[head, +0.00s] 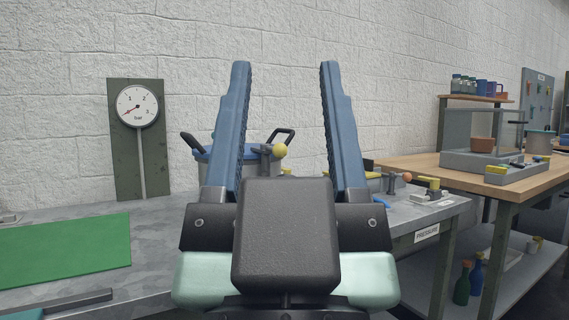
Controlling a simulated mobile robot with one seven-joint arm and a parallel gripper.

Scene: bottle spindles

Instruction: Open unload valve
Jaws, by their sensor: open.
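My gripper (285,66) is open and empty, its two blue fingers pointing up and away, well apart. Between the fingers, beyond them, a yellow ball knob (280,150) shows on a metal fitting beside a blue vessel (203,153) with black handles. The fingers and palm hide much of the vessel. To the right of the fingers, an orange ball knob (406,176) and a yellow-topped fitting (434,184) stand on the bench. I cannot tell which of these is the unload valve. The gripper looks apart from all of them.
A round pressure gauge (137,106) stands on a dark panel at the left. A green mat (65,248) lies on the grey bench (160,226), which bears a "PRESSURE" label (427,233). A wooden-topped table (420,165) with equipment stands at the right.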

